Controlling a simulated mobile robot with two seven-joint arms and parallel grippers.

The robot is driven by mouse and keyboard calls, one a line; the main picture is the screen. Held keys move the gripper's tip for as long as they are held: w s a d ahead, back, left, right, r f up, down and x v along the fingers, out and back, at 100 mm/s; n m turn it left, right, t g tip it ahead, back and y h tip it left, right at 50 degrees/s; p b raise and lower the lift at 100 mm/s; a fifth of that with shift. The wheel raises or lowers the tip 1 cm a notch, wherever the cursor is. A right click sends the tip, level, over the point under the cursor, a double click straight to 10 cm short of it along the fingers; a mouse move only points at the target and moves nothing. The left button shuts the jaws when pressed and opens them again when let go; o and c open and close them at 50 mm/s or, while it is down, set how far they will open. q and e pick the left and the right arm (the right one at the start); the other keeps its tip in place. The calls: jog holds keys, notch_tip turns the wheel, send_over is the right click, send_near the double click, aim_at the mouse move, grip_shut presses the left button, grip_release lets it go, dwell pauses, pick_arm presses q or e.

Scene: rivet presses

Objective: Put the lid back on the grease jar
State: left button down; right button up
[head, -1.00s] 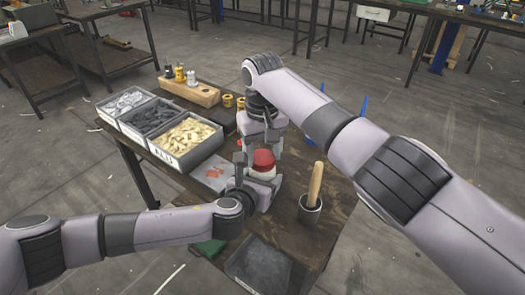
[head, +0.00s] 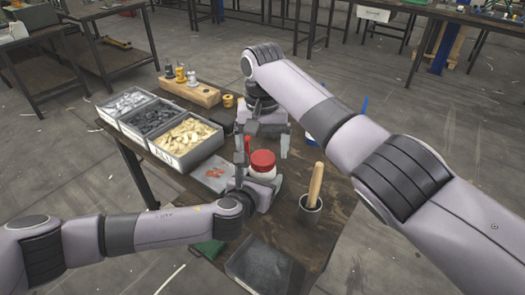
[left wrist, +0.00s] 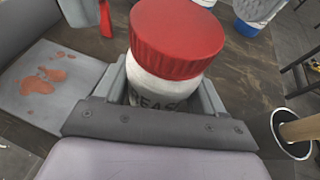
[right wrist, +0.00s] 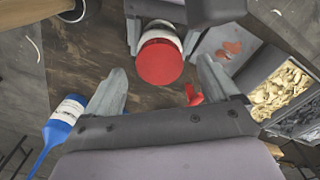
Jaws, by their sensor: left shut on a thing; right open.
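The grease jar (left wrist: 158,92) is white with dark lettering and stands upright on the table. The red lid (left wrist: 178,38) sits on top of the jar; whether it is fully seated I cannot tell. The lid also shows in the head view (head: 262,160) and the right wrist view (right wrist: 159,63). My left gripper (head: 262,184) is shut around the jar's body, below the lid. My right gripper (head: 268,152) is open and empty, apart from the lid and just behind it in the head view. In the right wrist view the lid lies beyond its spread fingers (right wrist: 160,85).
Bins of parts (head: 188,165) line the table's left side. A grey plate with red smears (head: 212,178) lies left of the jar. A pot with a wooden handle (head: 311,205) stands right of it. A blue bottle (right wrist: 62,130) and a red object (right wrist: 194,95) are near my right gripper.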

notch_tip(320, 180, up, 10)
dwell(0.3)
jog(key=shift+r, duration=0.1)
pick_arm(q)
grip_release()
jog(key=shift+p+v, duration=0.4)
jog(key=shift+v, duration=3.2)
pick_arm(e)
jog(key=shift+r, duration=0.4)
pick_arm(q)
jog(key=shift+f, duration=0.1)
